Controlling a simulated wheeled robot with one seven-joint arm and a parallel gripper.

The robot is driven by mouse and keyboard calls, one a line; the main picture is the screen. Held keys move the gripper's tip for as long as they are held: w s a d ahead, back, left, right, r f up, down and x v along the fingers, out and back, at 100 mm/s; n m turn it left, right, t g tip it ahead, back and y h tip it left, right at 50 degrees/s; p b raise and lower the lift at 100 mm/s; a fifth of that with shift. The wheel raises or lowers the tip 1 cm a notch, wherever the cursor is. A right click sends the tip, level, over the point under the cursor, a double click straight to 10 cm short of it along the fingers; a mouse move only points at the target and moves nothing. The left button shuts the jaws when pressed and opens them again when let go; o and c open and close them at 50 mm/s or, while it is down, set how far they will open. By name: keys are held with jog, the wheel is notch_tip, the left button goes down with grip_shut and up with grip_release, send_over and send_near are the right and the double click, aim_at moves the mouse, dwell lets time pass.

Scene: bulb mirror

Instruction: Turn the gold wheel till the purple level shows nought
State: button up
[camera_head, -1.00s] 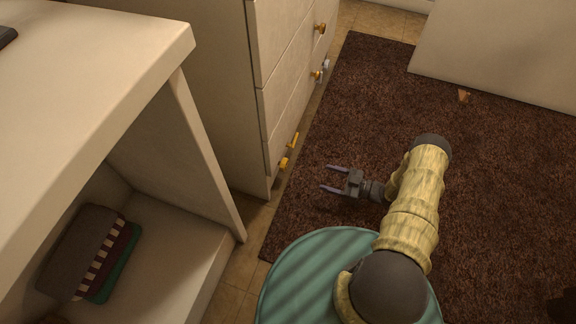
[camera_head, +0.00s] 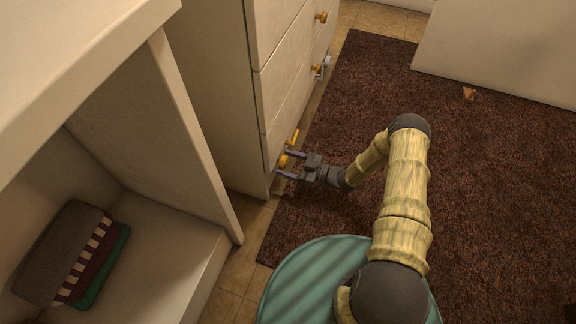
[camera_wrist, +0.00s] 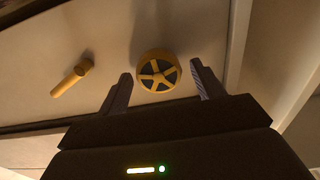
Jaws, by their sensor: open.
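The gold wheel (camera_wrist: 158,72), round with spokes over a dark centre, is mounted on the pale cabinet front (camera_wrist: 105,30). It also shows in the head view (camera_head: 283,161), low on the cabinet, partly covered by the fingers. My gripper (camera_wrist: 161,72) is open, with one finger on each side of the wheel in the wrist view. The fingers look apart from its rim; I cannot tell how deep they reach around it. A gold peg-like handle (camera_wrist: 72,78) sits left of the wheel. I cannot make out a purple level in either view.
More knobs (camera_head: 321,17) and a grey fitting (camera_head: 323,67) stick out higher on the cabinet. An open shelf (camera_head: 190,270) with folded cloths or books (camera_head: 75,255) stands at left. The brown rug (camera_head: 480,190) is mostly clear, with a small orange scrap (camera_head: 469,94).

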jog(key=shift+w+a, duration=0.1)
jog(key=c, duration=1)
jog(key=shift+o, duration=0.2)
jog(key=shift+r+n, duration=0.1)
jog(key=shift+n, duration=0.2)
jog(key=n+p, duration=0.2)
jog(key=n, duration=0.1)
jog(key=n+p, duration=0.2)
jog(key=n, duration=0.2)
jog(key=shift+s, duration=0.2)
